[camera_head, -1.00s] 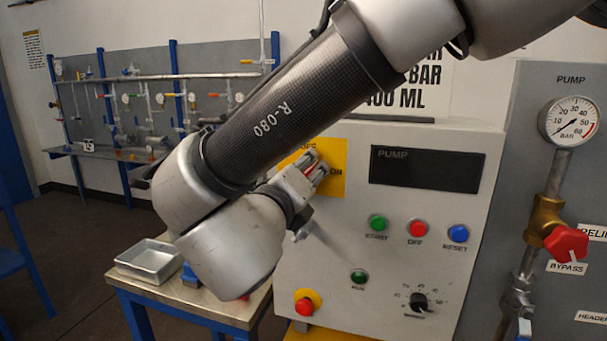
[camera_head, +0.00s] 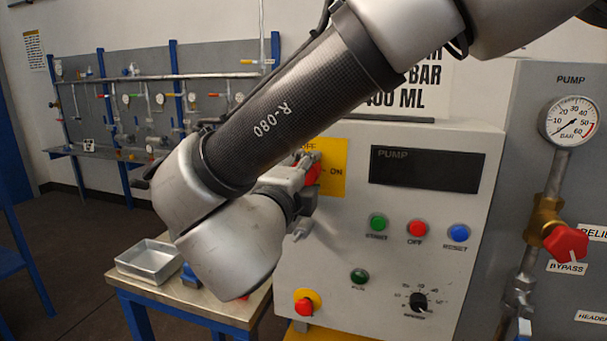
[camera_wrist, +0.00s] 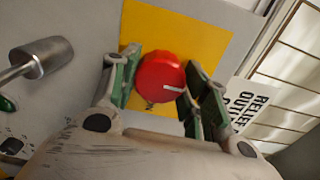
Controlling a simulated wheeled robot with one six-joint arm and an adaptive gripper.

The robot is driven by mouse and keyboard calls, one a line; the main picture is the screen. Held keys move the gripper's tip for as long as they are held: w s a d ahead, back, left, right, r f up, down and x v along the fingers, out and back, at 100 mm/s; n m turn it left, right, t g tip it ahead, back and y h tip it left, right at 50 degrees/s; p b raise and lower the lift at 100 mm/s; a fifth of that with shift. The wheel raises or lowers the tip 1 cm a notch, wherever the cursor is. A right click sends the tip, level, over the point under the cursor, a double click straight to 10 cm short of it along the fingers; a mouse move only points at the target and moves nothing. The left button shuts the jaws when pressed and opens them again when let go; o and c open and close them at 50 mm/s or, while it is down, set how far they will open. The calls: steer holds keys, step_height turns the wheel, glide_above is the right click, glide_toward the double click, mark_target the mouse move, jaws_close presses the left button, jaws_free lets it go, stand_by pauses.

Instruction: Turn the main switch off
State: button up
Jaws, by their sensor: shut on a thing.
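The main switch is a red round knob (camera_wrist: 160,77) with a white mark, on a yellow plate (camera_wrist: 190,32) on the grey pump panel. In the wrist view my gripper (camera_wrist: 162,85) has one finger on each side of the knob and is shut on it. The white mark points to the right in that view. In the head view the knob (camera_head: 313,172) is partly hidden behind my gripper (camera_head: 308,170). The yellow plate (camera_head: 334,170) shows the words OFF at the top and ON at the right.
The panel below carries green (camera_head: 377,222), red (camera_head: 417,229) and blue (camera_head: 457,233) buttons and a black dial (camera_head: 419,302). A red emergency knob (camera_head: 304,306) sits low on the panel. A metal tray (camera_head: 150,261) stands on a small table at left.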

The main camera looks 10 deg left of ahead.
steer(key=shift+n, duration=0.3)
steer(key=o, duration=1)
steer(key=shift+s, duration=0.1)
steer(key=s, duration=0.8)
steer(key=s+a, duration=0.1)
steer(key=s, duration=0.3)
